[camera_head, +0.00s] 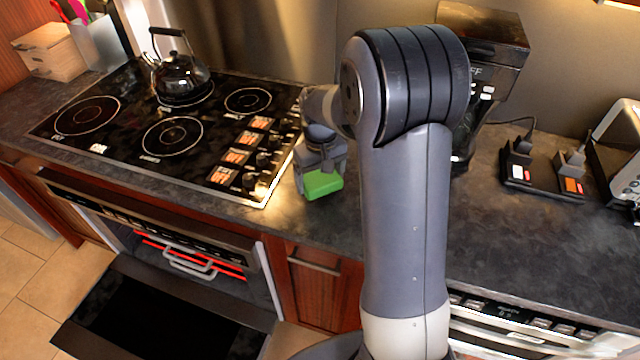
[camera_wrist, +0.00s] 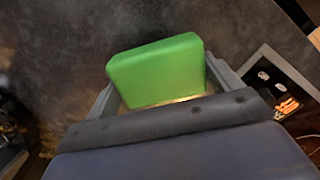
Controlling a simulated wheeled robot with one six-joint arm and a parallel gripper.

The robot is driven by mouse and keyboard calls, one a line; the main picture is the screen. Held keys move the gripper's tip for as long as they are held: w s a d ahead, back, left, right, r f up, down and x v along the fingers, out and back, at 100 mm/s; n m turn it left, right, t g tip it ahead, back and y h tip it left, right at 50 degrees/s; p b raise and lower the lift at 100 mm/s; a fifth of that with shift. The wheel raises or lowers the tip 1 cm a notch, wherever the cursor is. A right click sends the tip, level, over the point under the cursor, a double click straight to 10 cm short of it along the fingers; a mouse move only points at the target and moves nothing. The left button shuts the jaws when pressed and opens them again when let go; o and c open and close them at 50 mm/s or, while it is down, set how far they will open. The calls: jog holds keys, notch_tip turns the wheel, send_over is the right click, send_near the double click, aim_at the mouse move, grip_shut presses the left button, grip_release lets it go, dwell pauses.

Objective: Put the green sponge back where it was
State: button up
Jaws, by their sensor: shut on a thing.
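The green sponge (camera_head: 322,184) is held in my gripper (camera_head: 320,168) over the dark countertop, just right of the stove. In the wrist view the sponge (camera_wrist: 158,70) sits between the two fingers of my gripper (camera_wrist: 165,88), which are shut on it. The sponge is a plain green block with rounded edges. I cannot tell whether its underside touches the counter. My arm hides part of the counter to the right of the sponge.
A stove top (camera_head: 160,125) with a dark kettle (camera_head: 180,78) lies to the left. A coffee maker (camera_head: 485,60) is behind my arm. A power strip (camera_head: 543,178) and a toaster (camera_head: 618,150) are at the right.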

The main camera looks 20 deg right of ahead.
aim_at(320, 187)
jog(key=shift+f, duration=1.7)
jog(key=shift+f, duration=0.15)
jog(key=o, duration=0.7)
notch_tip(320, 187, up, 12)
jog(key=shift+r+b, duration=0.2)
jog(key=shift+b, duration=0.15)
